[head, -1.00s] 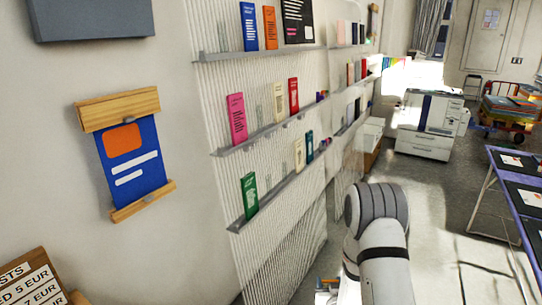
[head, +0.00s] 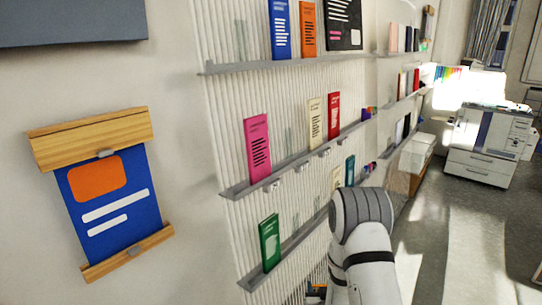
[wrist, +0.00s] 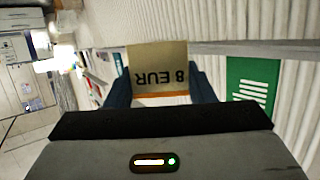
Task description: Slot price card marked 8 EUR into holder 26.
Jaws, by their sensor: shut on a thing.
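The price card marked 8 EUR (wrist: 158,58) is a pale tan card with dark print, upside down in the wrist view. My gripper (wrist: 161,90) is shut on it, with a dark blue finger at each side. In the head view my arm hides most of the gripper. Small pale holders (head: 276,187) sit along the front edge of the middle shelf (head: 243,190). Their numbers are too small to read, so I cannot tell which is holder 26. In the wrist view the card is in front of the ribbed wall, near a shelf edge.
A green booklet (head: 270,242) stands on the lowest shelf (head: 256,281) and shows beside my gripper in the wrist view (wrist: 252,82). A pink booklet (head: 258,147) and others stand above. A blue poster (head: 110,205) hangs left. Floor is clear towards the printer (head: 487,145).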

